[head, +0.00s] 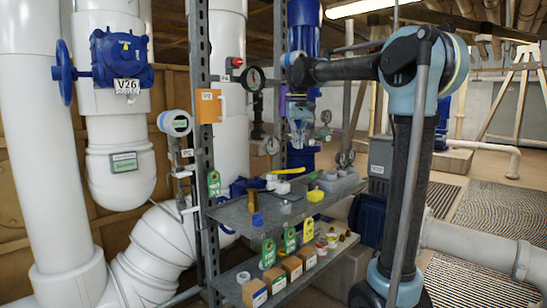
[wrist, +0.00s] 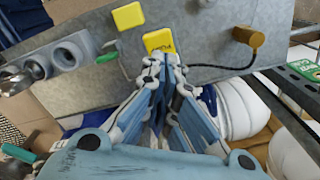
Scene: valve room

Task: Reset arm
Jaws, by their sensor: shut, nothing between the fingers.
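My arm reaches from the right toward the metal shelf rack in the head view. My gripper (head: 298,146) hangs fingers-down above the upper shelf (head: 232,213), apart from the things on it. In the wrist view my gripper (wrist: 163,62) has its fingers together with nothing held between them. Its tips overlap the lower edge of a yellow block (wrist: 160,40) in the picture; the wrist view does not settle the height between them.
Small boxes (head: 255,293) stand on the lower shelf. A rack post (head: 203,110) and white pipes (head: 70,150) stand left. Floor grating (head: 490,215) lies right.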

